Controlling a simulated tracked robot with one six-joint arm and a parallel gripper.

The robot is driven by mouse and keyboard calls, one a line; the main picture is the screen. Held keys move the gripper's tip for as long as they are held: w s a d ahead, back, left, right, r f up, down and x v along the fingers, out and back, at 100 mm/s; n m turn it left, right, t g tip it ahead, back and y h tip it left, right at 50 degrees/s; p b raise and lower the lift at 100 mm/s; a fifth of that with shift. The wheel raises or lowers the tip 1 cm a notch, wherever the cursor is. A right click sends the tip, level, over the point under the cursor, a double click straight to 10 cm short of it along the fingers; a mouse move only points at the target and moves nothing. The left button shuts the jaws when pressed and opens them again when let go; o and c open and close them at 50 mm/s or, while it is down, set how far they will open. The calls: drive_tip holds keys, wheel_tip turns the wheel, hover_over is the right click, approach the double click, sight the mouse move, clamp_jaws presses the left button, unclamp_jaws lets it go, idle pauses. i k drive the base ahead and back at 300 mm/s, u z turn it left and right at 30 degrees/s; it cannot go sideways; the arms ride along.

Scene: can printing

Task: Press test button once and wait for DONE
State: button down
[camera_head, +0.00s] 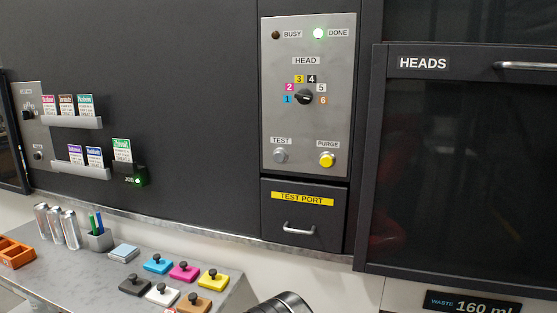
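The grey control panel (345,140) is on the dark machine wall. Its grey TEST button (280,156) is at the lower left, beside the yellow PURGE button (326,160). The green DONE lamp (318,33) is lit and the BUSY lamp (276,35) is dark. A dark rounded part, likely of my arm, shows at the bottom edge. My gripper is not in view, and nothing covers the TEST button.
The shut TEST PORT drawer (302,215) is below the panel. The HEADS cabinet door (460,160) is at the right, above a 160 ml WASTE display (472,303). The grey table (75,270) holds cans, several coloured knobbed blocks and a pen cup (99,240).

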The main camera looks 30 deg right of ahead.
sight(280, 157)
drive_tip(key=k, duration=1.35)
drive_tip(key=u, duration=0.3)
drive_tip(key=i, duration=1.7)
drive_tip(key=z, duration=0.3)
